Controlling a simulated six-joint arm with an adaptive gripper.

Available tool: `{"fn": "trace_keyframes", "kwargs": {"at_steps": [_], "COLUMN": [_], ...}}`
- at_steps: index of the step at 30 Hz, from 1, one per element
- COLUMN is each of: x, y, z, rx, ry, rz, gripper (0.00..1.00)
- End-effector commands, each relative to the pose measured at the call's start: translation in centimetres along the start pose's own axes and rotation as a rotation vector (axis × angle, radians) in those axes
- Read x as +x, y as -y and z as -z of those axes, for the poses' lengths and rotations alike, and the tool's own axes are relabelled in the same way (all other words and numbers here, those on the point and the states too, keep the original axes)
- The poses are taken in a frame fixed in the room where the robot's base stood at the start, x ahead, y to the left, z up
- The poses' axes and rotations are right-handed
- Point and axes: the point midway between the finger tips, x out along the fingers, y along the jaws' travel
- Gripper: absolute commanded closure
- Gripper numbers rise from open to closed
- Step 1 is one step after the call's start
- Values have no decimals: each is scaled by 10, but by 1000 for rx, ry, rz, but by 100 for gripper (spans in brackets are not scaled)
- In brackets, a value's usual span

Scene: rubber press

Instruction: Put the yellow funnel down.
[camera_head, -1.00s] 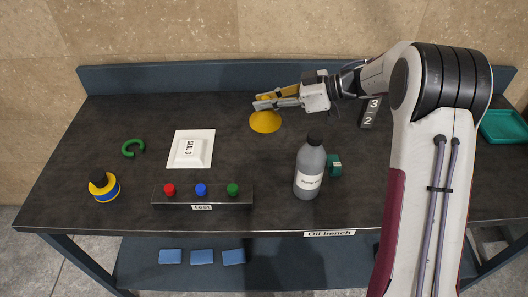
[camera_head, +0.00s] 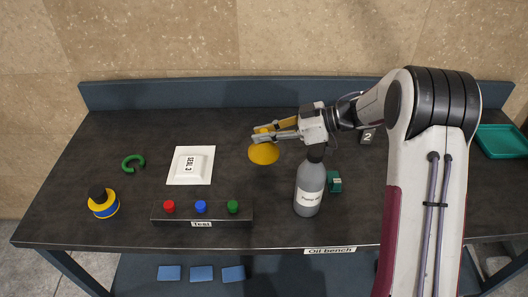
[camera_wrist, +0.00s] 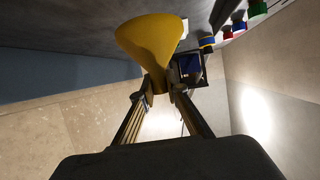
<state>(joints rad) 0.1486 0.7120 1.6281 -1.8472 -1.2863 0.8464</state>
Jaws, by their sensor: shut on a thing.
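The yellow funnel (camera_head: 264,154) is in my gripper (camera_head: 262,135), wide mouth down and narrow end between the fingertips. In the head view it is over the middle of the dark bench top (camera_head: 130,130), right of the white SEAL 3 plate and left of the grey bottle. I cannot tell whether its rim touches the bench. In the wrist view my gripper (camera_wrist: 160,92) is shut on the narrow end of the funnel (camera_wrist: 152,42), and the wide end points away toward the bench.
The grey bottle (camera_head: 310,190) stands close below my gripper. A SEAL 3 plate (camera_head: 190,166), a green C-shaped ring (camera_head: 133,162), a yellow-blue item (camera_head: 103,203) and a button box (camera_head: 202,215) lie left. A green item (camera_head: 335,181) sits beside the bottle.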

Motion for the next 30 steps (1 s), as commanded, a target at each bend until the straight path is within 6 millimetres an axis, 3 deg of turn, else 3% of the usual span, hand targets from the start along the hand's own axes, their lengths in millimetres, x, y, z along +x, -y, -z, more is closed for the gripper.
{"fn": "trace_keyframes", "kwargs": {"at_steps": [6,20,30], "x": [9,11,23], "y": [0,0,0], "z": [-21,-26,-55], "rx": [0,1,1], "ry": [0,0,-1], "rz": [-1,0,-1], "gripper": [100,100,100]}}
